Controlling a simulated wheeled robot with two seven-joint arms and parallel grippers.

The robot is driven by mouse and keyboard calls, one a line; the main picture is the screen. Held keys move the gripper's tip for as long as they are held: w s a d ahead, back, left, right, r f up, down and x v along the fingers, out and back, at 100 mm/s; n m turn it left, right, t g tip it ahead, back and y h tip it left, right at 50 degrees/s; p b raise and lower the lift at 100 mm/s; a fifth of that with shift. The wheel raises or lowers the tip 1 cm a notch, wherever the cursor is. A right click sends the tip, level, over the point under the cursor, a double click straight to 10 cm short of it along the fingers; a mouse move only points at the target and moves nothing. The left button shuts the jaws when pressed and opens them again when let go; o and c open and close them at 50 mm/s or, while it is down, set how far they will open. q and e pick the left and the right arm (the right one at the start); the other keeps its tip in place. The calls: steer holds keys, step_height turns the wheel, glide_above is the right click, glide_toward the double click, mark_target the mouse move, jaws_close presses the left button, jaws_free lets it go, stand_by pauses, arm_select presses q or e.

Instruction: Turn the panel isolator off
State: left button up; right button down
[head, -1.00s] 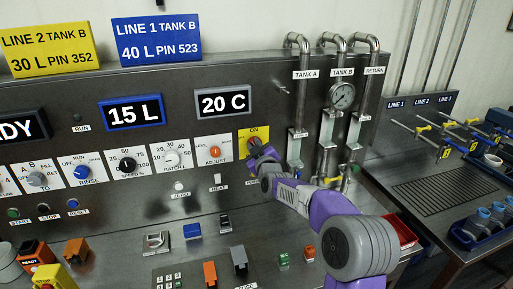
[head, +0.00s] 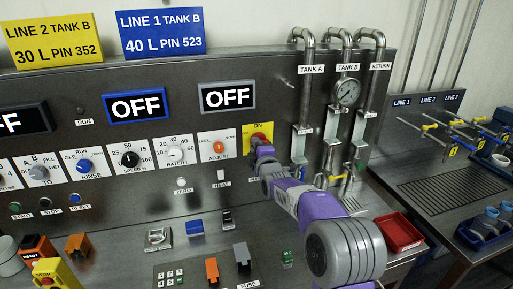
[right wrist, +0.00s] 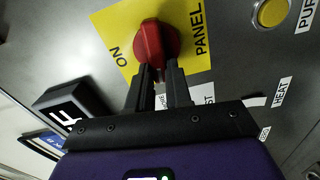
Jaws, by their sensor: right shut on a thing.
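The panel isolator is a red rotary knob (right wrist: 152,40) on a yellow plate (right wrist: 115,22) marked ON and PANEL in the right wrist view. In the head view its yellow plate (head: 268,128) shows at the right end of the control row. My right gripper (right wrist: 158,70) is shut on the red knob, with its two dark fingers at the knob's near end. In the head view my right gripper (head: 258,146) covers part of the knob. The blue-framed display (head: 136,105) and the grey-framed display (head: 228,96) read OFF. My left gripper is not in view.
An orange adjust knob (head: 219,147) is left of the isolator. Vertical pipes with a gauge (head: 347,92) stand to its right. Below are a sloped desk with switches and a red tray (head: 398,232). A yellow button (right wrist: 271,12) sits beside the isolator.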

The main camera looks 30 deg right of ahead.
steer(key=shift+f+n, duration=0.15)
steer(key=shift+n, duration=0.75)
steer(key=c, duration=1)
jaws_free()
steer(key=shift+c, duration=0.2)
steer(key=v, duration=0.7)
steer(key=shift+s, duration=0.3)
